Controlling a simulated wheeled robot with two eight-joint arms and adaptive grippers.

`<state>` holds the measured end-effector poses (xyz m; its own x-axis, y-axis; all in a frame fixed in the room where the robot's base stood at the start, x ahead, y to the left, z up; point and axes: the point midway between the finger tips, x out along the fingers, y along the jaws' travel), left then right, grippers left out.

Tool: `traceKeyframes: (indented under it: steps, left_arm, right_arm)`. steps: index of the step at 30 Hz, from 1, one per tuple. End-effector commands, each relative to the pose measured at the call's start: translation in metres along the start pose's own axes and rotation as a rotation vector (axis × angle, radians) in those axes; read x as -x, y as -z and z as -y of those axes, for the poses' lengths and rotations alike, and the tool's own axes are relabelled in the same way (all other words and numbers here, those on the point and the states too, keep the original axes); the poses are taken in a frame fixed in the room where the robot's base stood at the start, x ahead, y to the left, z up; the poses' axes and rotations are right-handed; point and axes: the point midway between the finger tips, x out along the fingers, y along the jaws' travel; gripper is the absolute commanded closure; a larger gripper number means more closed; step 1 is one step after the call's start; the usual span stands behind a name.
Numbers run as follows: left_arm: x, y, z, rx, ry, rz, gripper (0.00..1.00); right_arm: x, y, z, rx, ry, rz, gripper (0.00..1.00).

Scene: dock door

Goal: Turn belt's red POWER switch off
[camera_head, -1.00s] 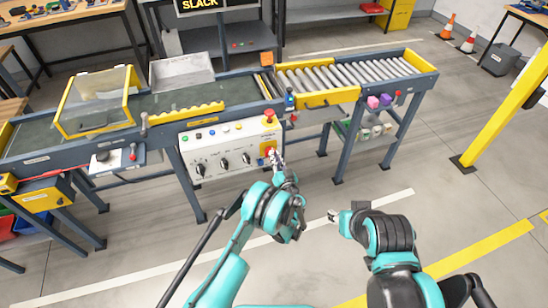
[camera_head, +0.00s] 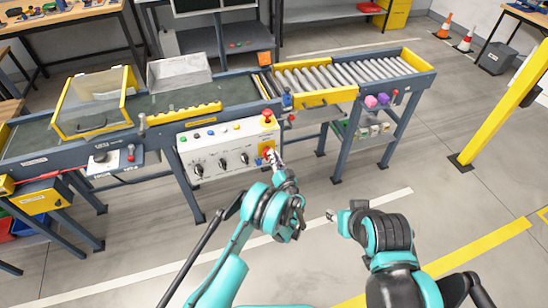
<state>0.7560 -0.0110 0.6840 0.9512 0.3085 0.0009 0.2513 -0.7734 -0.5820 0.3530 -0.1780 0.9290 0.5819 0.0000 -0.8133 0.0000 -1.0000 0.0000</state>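The belt's white control panel (camera_head: 215,158) stands at the front of the conveyor, with three dark knobs and a row of small buttons. The red POWER switch (camera_head: 266,151) sits on a yellow plate at the panel's right end, partly hidden by my gripper. My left gripper (camera_head: 275,157) is right at the switch; I cannot tell whether it touches it, or whether its fingers are open or shut. The switch's position is too small to read. My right gripper (camera_head: 332,215) is over the floor, away from the panel; its fingers are too small to judge.
A red mushroom button (camera_head: 267,115) stands on top of the panel, above the switch. The belt (camera_head: 195,95) runs left to a clear-sided yellow guard (camera_head: 95,105) and right to a roller section (camera_head: 335,75).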

Motion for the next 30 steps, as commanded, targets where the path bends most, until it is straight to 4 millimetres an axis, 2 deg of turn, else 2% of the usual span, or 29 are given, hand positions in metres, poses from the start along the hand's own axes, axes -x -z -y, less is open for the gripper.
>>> traceKeyframes:
  steps: [2,13,17,24,30]
  left_arm:
    - [0.000,0.000,0.000,0.000,0.000,0.000,0.68]
    - [0.000,0.004,0.003,0.001,0.000,0.000,0.68]
    - [0.000,0.020,0.015,0.001,0.000,0.001,0.68]
    - [0.000,0.058,0.042,0.001,0.000,0.001,0.68]
    - [0.000,0.078,0.056,0.001,0.000,0.001,0.68]
  right_arm:
    - [0.000,0.000,0.000,0.000,0.000,0.000,0.60]
    - [0.000,0.000,0.000,0.000,0.000,0.000,0.60]
    - [0.000,0.000,0.000,0.000,0.000,0.000,0.60]
    - [0.000,0.000,0.000,0.000,0.000,0.000,0.60]
    - [0.000,0.000,0.000,0.000,0.000,0.000,0.60]
